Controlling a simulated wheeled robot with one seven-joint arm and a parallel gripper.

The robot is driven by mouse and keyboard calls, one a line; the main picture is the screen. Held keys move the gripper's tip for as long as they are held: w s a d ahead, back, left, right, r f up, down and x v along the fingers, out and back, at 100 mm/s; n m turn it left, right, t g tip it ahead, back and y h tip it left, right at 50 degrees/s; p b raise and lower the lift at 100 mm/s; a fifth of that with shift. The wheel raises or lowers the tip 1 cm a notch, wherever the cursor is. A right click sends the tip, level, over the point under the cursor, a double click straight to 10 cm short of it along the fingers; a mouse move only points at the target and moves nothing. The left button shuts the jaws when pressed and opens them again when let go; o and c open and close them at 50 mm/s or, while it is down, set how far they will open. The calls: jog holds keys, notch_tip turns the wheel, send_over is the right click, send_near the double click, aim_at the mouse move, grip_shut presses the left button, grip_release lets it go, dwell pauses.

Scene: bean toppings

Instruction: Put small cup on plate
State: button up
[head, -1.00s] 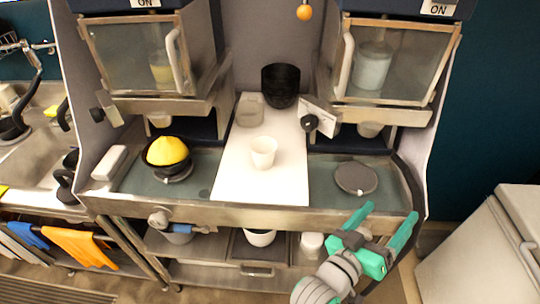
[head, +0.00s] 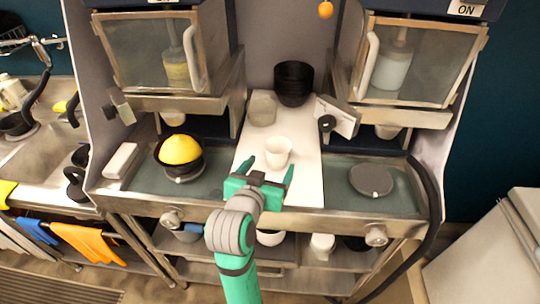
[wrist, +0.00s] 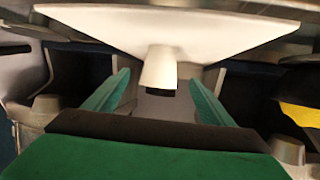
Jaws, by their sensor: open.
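The small white cup (head: 278,152) stands upright on a white board in the middle of the counter. A flat dark grey round plate (head: 371,180) lies to the right on the counter, with nothing on it. My green gripper (head: 267,170) is open and empty just in front of the cup, with its fingers pointing towards it. In the wrist view, which looks upside down, the cup (wrist: 159,68) shows ahead between the two spread fingers (wrist: 158,98), and I see no contact.
A black bowl with a yellow mound (head: 181,150) stands on the left. A clear container (head: 262,108) and stacked black bowls (head: 294,82) stand behind the cup. Dispensers with glass doors (head: 405,62) overhang both sides. The counter's front rail (head: 330,221) runs below my gripper.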

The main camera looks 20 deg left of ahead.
aim_at(275, 159)
jog(key=x, duration=0.3)
jog(key=shift+w+f, duration=0.1)
jog(key=shift+w, duration=0.2)
jog(key=shift+r+x, duration=0.2)
jog(key=shift+x, duration=2.35)
jog(key=c, duration=1.2)
jog(key=shift+r, duration=0.1)
